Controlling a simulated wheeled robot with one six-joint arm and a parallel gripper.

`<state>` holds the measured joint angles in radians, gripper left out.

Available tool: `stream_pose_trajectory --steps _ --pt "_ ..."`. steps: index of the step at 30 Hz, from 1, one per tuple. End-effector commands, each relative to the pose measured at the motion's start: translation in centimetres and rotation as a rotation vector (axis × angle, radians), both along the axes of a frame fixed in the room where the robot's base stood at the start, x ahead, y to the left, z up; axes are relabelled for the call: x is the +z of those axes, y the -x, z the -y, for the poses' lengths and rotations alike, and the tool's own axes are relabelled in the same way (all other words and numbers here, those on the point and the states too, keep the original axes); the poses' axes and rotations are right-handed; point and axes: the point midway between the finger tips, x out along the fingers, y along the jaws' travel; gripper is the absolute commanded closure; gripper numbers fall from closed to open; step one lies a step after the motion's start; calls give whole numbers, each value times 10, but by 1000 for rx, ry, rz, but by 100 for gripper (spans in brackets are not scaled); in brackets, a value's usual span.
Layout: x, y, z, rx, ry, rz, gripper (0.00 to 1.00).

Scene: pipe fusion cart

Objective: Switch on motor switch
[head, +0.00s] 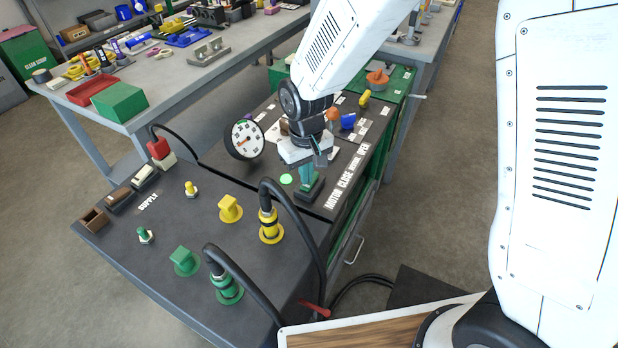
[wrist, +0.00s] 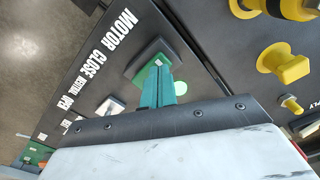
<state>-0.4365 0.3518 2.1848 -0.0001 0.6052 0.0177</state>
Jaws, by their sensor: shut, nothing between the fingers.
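The motor switch (head: 311,190) is a dark green block on the black panel beside the white MOTOR lettering. It shows in the wrist view as a dark square base (wrist: 143,62), partly hidden by my fingers. My gripper (head: 306,178) has its teal fingers together and empty, pointing down at the switch. In the wrist view, the fingertips (wrist: 159,62) overlap the switch; whether they touch it I cannot tell. A bright green round disc (head: 286,179) sits just left of the switch, and it also shows in the wrist view (wrist: 181,88).
A round dial gauge (head: 245,139) stands up to the left of my gripper. Yellow (head: 270,228) and green (head: 227,289) cable plugs with thick black cables rise at the front. A white-topped control (wrist: 109,107) is near the CLOSE NEUTRAL OPEN lettering. A workbench (head: 190,85) stands behind.

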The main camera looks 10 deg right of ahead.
Motion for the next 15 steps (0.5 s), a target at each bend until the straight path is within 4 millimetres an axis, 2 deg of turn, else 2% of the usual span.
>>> stream_pose_trajectory --steps 15 --pt "43 0 0 0 -1 2 100"
